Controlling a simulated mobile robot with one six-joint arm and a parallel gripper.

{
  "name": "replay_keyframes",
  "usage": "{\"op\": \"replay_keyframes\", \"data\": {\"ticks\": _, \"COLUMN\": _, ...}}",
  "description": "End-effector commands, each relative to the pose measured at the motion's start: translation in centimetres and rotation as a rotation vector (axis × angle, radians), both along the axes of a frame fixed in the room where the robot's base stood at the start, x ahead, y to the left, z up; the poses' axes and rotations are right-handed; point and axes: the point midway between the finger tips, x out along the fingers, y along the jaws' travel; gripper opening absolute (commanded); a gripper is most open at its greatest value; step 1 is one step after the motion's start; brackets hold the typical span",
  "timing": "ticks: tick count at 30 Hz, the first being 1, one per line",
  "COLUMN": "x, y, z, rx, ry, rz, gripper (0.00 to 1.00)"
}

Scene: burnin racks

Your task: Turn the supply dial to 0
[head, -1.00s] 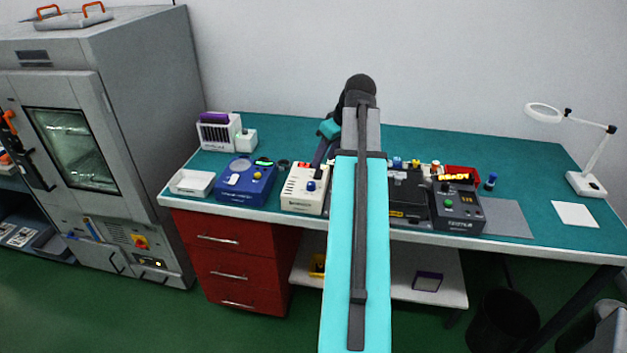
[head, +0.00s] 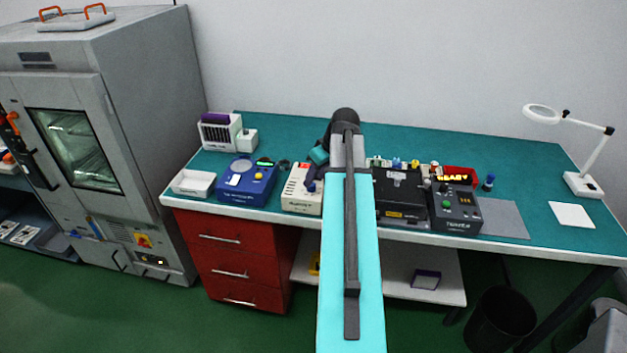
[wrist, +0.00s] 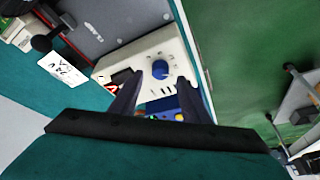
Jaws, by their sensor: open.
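The supply dial is a round blue knob (wrist: 160,69) on the top face of a cream-white box (wrist: 188,62). In the wrist view it shows just beyond and between the tips of my gripper (wrist: 158,82). My gripper is open, with one dark finger on each side of the line to the knob and nothing between them. I cannot tell whether the fingers touch the box. In the head view the white box (head: 296,200) stands on the bench, and my gripper (head: 311,178) is over its right part. The dial's setting is too small to read.
A blue instrument (head: 246,186) stands left of the white box, with a white tray (head: 193,184) beyond it. A black fixture (head: 400,197) and a dark tester (head: 456,212) stand to the right. The green bench top (head: 430,143) behind is largely clear.

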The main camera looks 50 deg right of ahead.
Motion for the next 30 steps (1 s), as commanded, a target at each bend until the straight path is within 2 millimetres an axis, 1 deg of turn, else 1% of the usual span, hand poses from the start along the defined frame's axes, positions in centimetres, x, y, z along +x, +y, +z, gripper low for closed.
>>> {"op": "replay_keyframes", "data": {"ticks": 3, "x": 0.4, "y": 0.1, "z": -1.0, "rx": 0.002, "ry": 0.002, "rz": 0.001, "gripper": 0.42}}
{"op": "replay_keyframes", "data": {"ticks": 10, "x": 1.0, "y": 0.1, "z": -2.4, "rx": 0.001, "ry": 0.001, "rz": 0.000, "gripper": 0.42}}
{"op": "replay_keyframes", "data": {"ticks": 15, "x": 1.2, "y": 0.1, "z": -2.9, "rx": -0.001, "ry": 0.000, "rz": 0.000, "gripper": 0.42}}
{"op": "replay_keyframes", "data": {"ticks": 23, "x": 1.2, "y": 0.1, "z": -2.9, "rx": -0.001, "ry": 0.000, "rz": 0.000, "gripper": 0.42}}
{"op": "replay_keyframes", "data": {"ticks": 24, "x": 1.2, "y": 0.1, "z": -2.9, "rx": -0.001, "ry": 0.000, "rz": 0.000, "gripper": 0.41}}
{"op": "replay_keyframes", "data": {"ticks": 29, "x": 1.2, "y": 0.1, "z": -2.9, "rx": 0.000, "ry": 0.000, "rz": 0.000, "gripper": 0.14}}
{"op": "replay_keyframes", "data": {"ticks": 30, "x": 1.2, "y": 0.1, "z": -2.9, "rx": 0.000, "ry": 0.000, "rz": 0.000, "gripper": 0.07}}
